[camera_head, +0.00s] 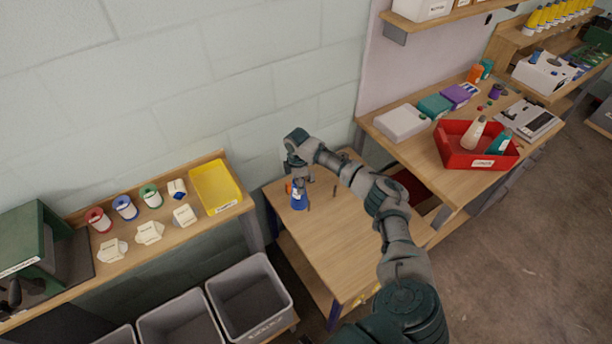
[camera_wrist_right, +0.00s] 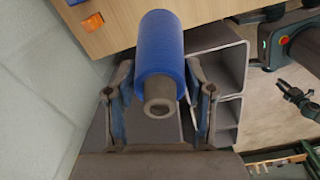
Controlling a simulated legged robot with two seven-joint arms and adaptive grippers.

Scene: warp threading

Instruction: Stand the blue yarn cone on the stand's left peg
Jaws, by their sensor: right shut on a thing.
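The blue yarn cone (camera_head: 298,199) is at the far left part of the low wooden table in the head view. My right gripper (camera_head: 299,184) points down over it and is shut on it. In the right wrist view the blue cone (camera_wrist_right: 160,55) sits between the two fingers of my right gripper (camera_wrist_right: 160,95), its grey hollow end facing the camera. Whether the cone touches the table or a peg is hidden. A thin dark upright peg (camera_head: 335,190) shows to the right of the cone. My left gripper (camera_wrist_right: 296,96) shows small at the right of the wrist view.
An orange block (camera_wrist_right: 92,21) lies on the wooden table (camera_head: 345,235) close to the cone. A shelf on the left holds spools and a yellow tray (camera_head: 236,204). Grey bins (camera_head: 286,290) stand below. A red bin (camera_head: 444,146) stands on the right bench. The table's front is clear.

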